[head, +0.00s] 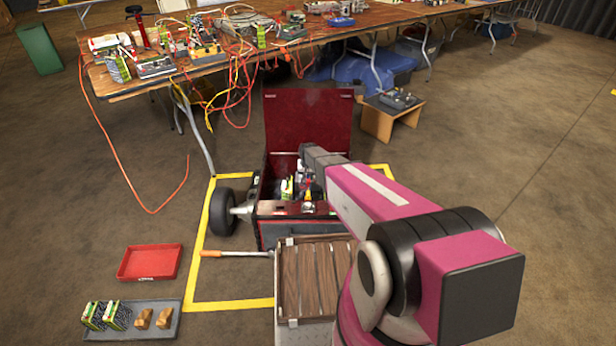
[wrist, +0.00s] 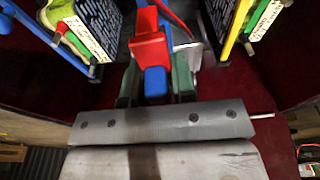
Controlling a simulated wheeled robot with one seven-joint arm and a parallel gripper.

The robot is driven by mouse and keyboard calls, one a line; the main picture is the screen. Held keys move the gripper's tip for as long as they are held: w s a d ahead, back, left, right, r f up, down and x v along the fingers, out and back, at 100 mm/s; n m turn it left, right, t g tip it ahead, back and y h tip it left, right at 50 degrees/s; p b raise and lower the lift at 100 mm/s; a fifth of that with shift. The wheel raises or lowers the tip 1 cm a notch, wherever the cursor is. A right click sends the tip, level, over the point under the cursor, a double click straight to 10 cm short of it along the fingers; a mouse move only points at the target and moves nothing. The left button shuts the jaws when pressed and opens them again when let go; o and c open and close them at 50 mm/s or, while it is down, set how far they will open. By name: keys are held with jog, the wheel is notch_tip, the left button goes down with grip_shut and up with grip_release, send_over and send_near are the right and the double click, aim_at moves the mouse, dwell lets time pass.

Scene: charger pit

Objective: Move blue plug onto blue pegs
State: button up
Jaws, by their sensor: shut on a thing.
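My gripper (wrist: 157,88) points down into the open red box. Its two green fingers are closed on a blue plug (wrist: 155,82), which sits between them in the wrist view. A red block (wrist: 150,48) stands just beyond the plug, and more blue shows behind it; I cannot tell how these parts join. No blue pegs can be made out for certain. In the head view my arm covers part of the red box (head: 307,120), and the plug cannot be told apart there.
Green-and-white packs with dark grilles stand in the box on the left (wrist: 92,25) and right (wrist: 265,18). Blue and yellow bars stand near them. A wooden crate (head: 315,285) is in front. A red tray (head: 150,262) and a grey tray (head: 160,331) lie at left.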

jog(key=shift+f, duration=1.45)
jog(key=o, duration=1)
jog(key=shift+r, duration=0.1)
jog(key=r, duration=0.3)
jog(key=s+r, duration=0.1)
jog(key=r, duration=0.6)
jog(key=shift+s+r, duration=0.3)
jog(key=shift+s, duration=0.1)
jog(key=s+d+r, duration=0.3)
jog(key=s+r, duration=0.2)
jog(key=s, duration=0.4)
jog(key=s+d+r+g, duration=0.1)
jog(key=s+d+r, duration=0.2)
jog(key=s+r, duration=0.3)
jog(key=s+d+r+n, duration=0.1)
jog(key=s+d+r, duration=0.3)
jog(key=s, duration=0.8)
jog(key=shift+s+r+g, duration=0.15)
jog(key=shift+r+g, duration=0.25)
jog(key=shift+r, duration=0.55)
